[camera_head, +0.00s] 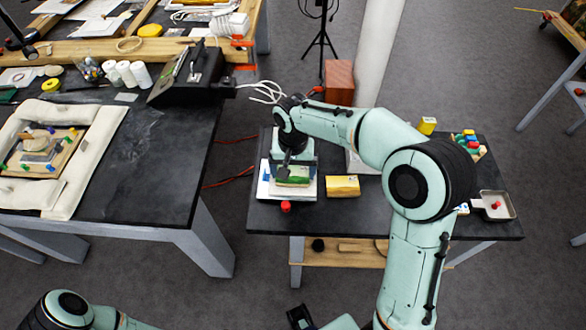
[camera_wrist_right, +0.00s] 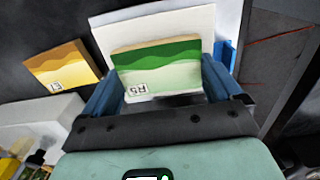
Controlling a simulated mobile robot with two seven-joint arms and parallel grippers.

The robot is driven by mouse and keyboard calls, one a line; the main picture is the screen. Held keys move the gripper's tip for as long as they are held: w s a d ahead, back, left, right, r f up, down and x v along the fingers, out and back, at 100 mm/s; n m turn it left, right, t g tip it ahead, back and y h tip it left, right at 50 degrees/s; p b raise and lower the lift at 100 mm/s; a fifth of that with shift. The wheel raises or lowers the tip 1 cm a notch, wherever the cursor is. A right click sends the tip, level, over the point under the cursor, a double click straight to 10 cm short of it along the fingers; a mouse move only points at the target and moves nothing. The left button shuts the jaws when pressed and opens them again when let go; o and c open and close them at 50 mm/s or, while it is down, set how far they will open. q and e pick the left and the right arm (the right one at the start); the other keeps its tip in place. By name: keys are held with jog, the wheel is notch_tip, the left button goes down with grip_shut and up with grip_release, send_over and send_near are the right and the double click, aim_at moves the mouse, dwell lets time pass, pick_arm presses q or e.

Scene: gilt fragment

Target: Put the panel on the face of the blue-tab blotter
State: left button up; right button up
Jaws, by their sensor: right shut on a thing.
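The panel (camera_wrist_right: 157,70) is a small plate with green wavy bands and a printed label at one corner. My right gripper (camera_wrist_right: 160,88) is shut on it, with a finger at each side edge. In the head view the panel (camera_head: 293,175) shows below the gripper (camera_head: 292,168), over the white blotter (camera_head: 308,193). In the wrist view the blotter (camera_wrist_right: 200,25) lies behind the panel, with its blue tab (camera_wrist_right: 229,55) at the right. I cannot tell whether panel and blotter touch. My left gripper is not in view; only part of that arm shows at the lower left.
A yellow panel (camera_head: 342,186) lies just right of the blotter. A red knob-like piece (camera_head: 286,206) stands at the blotter's front edge. A brick-coloured block (camera_head: 339,82) stands behind. A metal tray (camera_head: 494,205) and coloured blocks (camera_head: 467,141) are at the dark table's right.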

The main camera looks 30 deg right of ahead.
aim_at(293, 173)
jog(key=o, duration=0.7)
jog(key=shift+f, duration=0.1)
jog(key=shift+r, duration=0.25)
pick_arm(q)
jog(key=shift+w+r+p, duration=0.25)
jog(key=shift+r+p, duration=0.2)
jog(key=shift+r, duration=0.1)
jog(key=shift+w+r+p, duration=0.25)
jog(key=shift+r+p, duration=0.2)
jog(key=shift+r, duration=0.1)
pick_arm(e)
notch_tip(293, 173, up, 12)
jog(key=shift+f, duration=0.1)
